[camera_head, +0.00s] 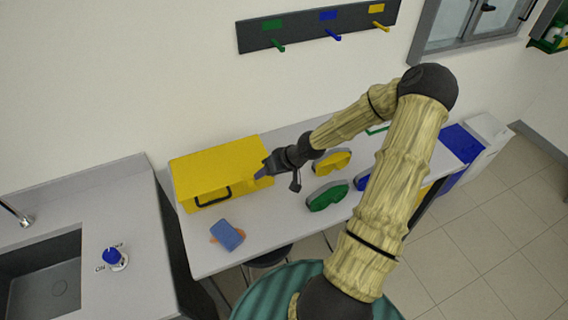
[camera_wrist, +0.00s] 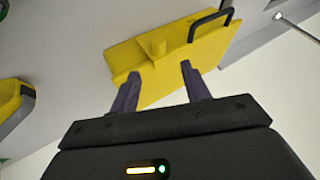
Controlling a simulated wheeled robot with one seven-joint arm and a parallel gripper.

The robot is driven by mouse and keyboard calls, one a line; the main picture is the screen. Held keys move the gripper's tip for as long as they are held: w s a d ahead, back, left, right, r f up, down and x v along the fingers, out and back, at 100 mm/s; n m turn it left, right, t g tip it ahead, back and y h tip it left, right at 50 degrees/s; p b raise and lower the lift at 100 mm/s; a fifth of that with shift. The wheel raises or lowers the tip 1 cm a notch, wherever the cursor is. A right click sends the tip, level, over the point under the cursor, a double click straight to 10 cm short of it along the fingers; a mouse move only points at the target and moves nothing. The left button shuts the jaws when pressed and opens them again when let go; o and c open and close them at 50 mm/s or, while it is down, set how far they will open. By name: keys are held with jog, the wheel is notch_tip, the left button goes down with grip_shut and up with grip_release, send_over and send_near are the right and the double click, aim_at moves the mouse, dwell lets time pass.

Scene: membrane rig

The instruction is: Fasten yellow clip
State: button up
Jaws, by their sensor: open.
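A yellow box (camera_head: 215,172) with a black handle stands at the back left of the table in the head view. My gripper (camera_head: 262,172) is at its right end. In the wrist view my gripper (camera_wrist: 160,72) is open, its two dark fingers apart in front of the yellow box (camera_wrist: 185,50). A small yellow tab near the left fingertip may be part of a clip; I cannot tell. Nothing shows between the fingers, and I cannot tell whether they touch the box.
A sink (camera_head: 45,280) is at left.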

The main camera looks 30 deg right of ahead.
jog(key=v, duration=0.8)
jog(key=shift+s+r, duration=0.25)
jog(key=shift+r, duration=0.05)
jog(key=s+a+f+n+g+h+b, duration=0.1)
jog(key=s+a+f+g+h+b, duration=0.25)
jog(key=s+a, duration=0.3)
jog(key=s+a+r+h+b, duration=0.1)
jog(key=s+a+r+b, duration=0.1)
jog(key=s+a+r, duration=0.3)
jog(key=shift+a+r+m+h+b, duration=0.3)
jog(key=shift+a+r+m+h, duration=0.1)
jog(key=shift+a+r, duration=0.25)
jog(key=shift+s+t, duration=0.1)
jog(key=shift+t, duration=0.15)
